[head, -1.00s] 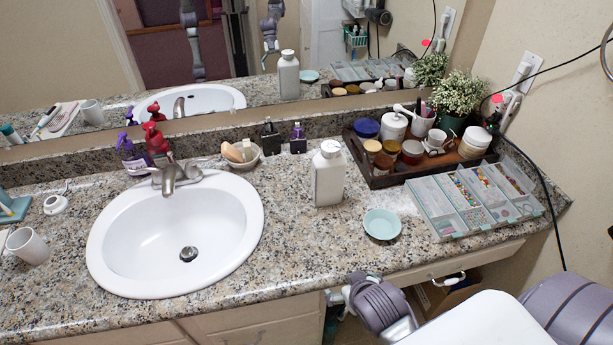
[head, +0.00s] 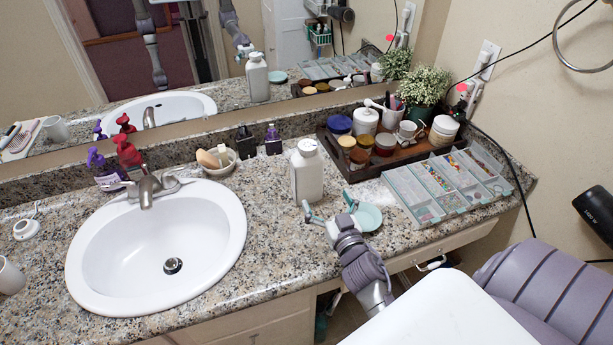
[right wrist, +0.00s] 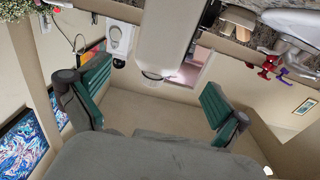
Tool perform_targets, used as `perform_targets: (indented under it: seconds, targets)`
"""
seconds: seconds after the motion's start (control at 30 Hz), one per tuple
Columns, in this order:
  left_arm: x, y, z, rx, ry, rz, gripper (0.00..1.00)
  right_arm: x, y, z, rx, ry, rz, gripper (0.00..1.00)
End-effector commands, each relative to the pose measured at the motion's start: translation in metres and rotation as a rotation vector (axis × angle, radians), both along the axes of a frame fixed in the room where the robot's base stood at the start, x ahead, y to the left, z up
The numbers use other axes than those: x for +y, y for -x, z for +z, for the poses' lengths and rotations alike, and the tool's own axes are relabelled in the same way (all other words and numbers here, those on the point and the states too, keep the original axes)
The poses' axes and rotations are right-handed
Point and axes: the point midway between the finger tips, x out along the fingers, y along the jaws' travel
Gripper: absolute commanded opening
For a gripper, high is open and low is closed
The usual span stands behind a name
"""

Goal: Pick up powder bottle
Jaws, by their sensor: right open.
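The powder bottle (head: 307,175) is a white bottle with a white cap, upright on the granite counter between the sink and the brown tray. My right gripper (head: 329,204) is open and empty, just in front of the bottle, with its fingers pointing toward it. In the right wrist view, which is upside down, the bottle (right wrist: 164,35) shows between and beyond the two green-padded fingers of the right gripper (right wrist: 155,95). The fingers look apart from the bottle. My left gripper is not directly in view.
A pale green dish (head: 368,217) sits close beside the right gripper. A brown tray (head: 372,174) of jars and a compartment box (head: 412,198) stand to the right. Counter left of the gripper is clear.

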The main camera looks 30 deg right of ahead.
Motion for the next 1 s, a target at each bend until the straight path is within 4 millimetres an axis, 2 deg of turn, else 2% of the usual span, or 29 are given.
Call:
perform_targets:
  seconds: [0.1, 0.3, 0.57, 0.8, 1.0]
  targets:
    - [0.000, 0.000, 0.004, 0.001, 0.000, 0.000, 0.75, -0.006, -0.024, 0.004, -0.004, 0.001, 0.000, 1.00]
    - [0.001, 0.001, 0.007, 0.001, -0.001, -0.001, 0.75, -0.015, -0.060, 0.002, -0.002, 0.001, 0.000, 1.00]
    - [0.002, 0.001, 0.008, 0.001, -0.002, -0.002, 0.75, -0.019, -0.079, 0.000, 0.000, 0.000, -0.001, 1.00]
    - [0.002, 0.002, 0.008, 0.002, -0.003, -0.002, 0.75, -0.025, -0.114, -0.005, -0.001, 0.000, -0.001, 1.00]
    - [0.002, 0.002, 0.008, 0.002, -0.003, -0.002, 0.75, -0.028, -0.125, -0.006, 0.001, 0.000, -0.001, 1.00]
